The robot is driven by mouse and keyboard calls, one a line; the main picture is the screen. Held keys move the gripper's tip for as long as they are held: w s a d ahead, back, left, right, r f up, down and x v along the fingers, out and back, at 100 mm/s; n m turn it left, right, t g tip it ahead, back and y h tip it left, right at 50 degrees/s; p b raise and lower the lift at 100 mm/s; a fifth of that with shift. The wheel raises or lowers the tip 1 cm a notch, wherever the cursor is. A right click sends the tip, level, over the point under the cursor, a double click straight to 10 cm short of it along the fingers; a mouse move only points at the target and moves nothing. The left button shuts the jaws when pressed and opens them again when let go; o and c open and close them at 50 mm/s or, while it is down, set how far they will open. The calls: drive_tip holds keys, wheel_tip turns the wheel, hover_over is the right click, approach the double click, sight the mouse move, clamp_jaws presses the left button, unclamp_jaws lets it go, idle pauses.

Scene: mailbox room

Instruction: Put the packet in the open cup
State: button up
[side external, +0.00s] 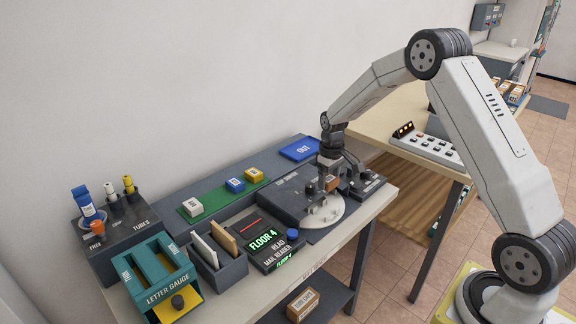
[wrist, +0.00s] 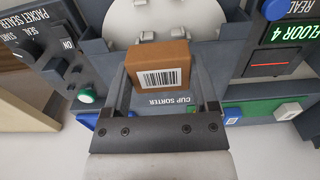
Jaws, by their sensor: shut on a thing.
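The packet (wrist: 163,70) is a small brown box with a white barcode label. In the wrist view my gripper (wrist: 158,82) is shut on it, one finger on each side. In the side view my gripper (side external: 330,176) holds the packet (side external: 332,184) at the dark cup sorter (side external: 277,197), by its round pale disc (side external: 328,214). The disc also shows in the wrist view (wrist: 145,18), beyond the packet. Small grey parts stand on the disc. They are too small and partly hidden to tell which is the open cup.
The packet sealer panel (wrist: 42,50) is beside the sorter. A mail reader (side external: 268,240) reads FLOOR 4. A green strip with several blocks (side external: 222,193), a blue OUT tray (side external: 299,149), a letter gauge (side external: 155,280) and a tube rack (side external: 118,225) crowd the bench.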

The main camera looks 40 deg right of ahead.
sight(326, 213)
drive_tip(key=shift+f, duration=1.6)
drive_tip(key=shift+f, duration=0.1)
drive_tip(key=shift+f, duration=2)
drive_tip(key=shift+f, duration=1.5)
drive_tip(key=o, duration=1.1)
drive_tip(key=shift+r, duration=0.2)
drive_tip(key=shift+r, duration=2.8)
